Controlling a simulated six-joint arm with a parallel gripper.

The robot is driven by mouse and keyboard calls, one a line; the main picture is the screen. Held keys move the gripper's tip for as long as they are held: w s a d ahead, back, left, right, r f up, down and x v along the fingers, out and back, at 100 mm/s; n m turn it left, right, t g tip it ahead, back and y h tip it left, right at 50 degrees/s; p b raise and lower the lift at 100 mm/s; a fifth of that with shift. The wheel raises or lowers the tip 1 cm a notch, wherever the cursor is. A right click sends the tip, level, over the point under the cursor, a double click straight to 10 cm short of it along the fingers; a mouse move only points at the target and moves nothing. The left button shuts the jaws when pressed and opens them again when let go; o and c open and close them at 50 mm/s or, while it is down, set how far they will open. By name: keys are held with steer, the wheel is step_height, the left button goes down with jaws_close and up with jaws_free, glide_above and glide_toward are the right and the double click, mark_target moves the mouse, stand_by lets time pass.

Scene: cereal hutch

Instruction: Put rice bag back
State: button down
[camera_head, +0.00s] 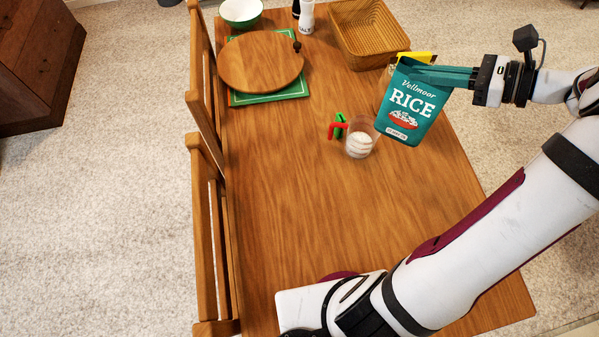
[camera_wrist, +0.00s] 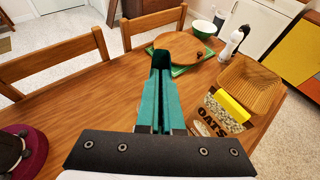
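The teal rice bag (camera_head: 408,105) is in my gripper (camera_head: 468,77), above the right side of the table and slightly tilted. Its printed front shows in the head view. In the wrist view, teal surfaces (camera_wrist: 160,95) stretch forward from the gripper (camera_wrist: 160,130), with a dark hollow at the far end; the exact grip is hard to make out. A clear measuring cup (camera_head: 361,141) with a red handle and white contents stands on the table just left of the bag's lower edge.
An oats package (camera_wrist: 213,118) with a yellow top stands close by, partly behind the bag in the head view. A wicker basket (camera_head: 368,35), round wooden board (camera_head: 261,62) on a green mat, bowl (camera_head: 241,11) and salt shaker (camera_head: 307,17) are farther back. The table's near middle is clear.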

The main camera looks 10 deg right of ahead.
steer(key=w+a+r+n+g, duration=0.1)
steer(key=w+a+r, duration=0.15)
steer(key=a, duration=0.75)
steer(key=w+a+r, duration=0.2)
steer(key=a+r, duration=0.1)
steer(key=a, duration=0.6)
steer(key=s+d+f+n+g+y, duration=0.3)
steer(key=s+d+f+n+g, duration=0.4)
steer(key=s, duration=0.3)
steer(key=w+a+f+g, duration=0.1)
steer(key=w+a+f, duration=0.4)
steer(key=a+f, duration=0.5)
steer(key=shift+f, duration=0.15)
